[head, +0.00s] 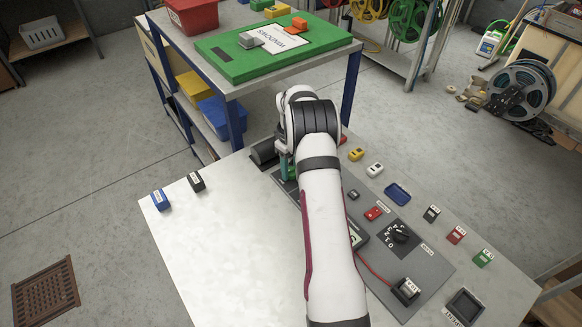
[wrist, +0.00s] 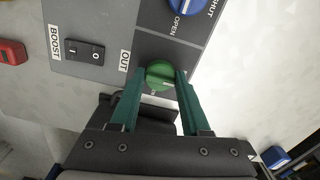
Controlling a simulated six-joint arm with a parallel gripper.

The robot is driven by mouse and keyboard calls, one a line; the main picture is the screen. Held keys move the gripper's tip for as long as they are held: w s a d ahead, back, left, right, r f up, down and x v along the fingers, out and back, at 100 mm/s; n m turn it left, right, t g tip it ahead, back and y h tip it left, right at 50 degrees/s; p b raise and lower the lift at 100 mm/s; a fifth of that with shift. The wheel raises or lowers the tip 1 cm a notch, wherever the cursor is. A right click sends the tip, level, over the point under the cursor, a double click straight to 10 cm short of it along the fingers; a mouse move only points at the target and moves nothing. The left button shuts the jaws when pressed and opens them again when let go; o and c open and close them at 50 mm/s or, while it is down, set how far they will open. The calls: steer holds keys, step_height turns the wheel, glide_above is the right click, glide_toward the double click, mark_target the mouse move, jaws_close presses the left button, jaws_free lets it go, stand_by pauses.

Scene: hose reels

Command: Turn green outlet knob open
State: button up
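The green outlet knob (wrist: 160,75) sits on a dark grey panel (wrist: 95,15) in the wrist view, with a printed OUT label (wrist: 125,62) to its left. My gripper (wrist: 161,73) has its two green fingers on either side of the knob, at or very near its edges. I cannot tell whether they press on it. Part of the knob's lower side and a label below it are covered. In the head view my gripper (head: 285,165) is over the panel's far left end, and my arm hides much of the panel.
A blue knob (wrist: 186,4) marked OPEN and SHUT and a black BOOST switch (wrist: 84,52) are close by. The head view shows a black dial (head: 401,233) and small labelled blocks on the right. The white tabletop (head: 225,240) is mostly bare at left.

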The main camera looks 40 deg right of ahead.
jaws_close()
steer(key=shift+m, duration=0.3)
steer(key=m, duration=0.3)
steer(key=shift+m, duration=0.3)
steer(key=m, duration=0.3)
steer(key=shift+m, duration=0.4)
steer(key=m, duration=0.5)
steer(key=shift+m, duration=2.4)
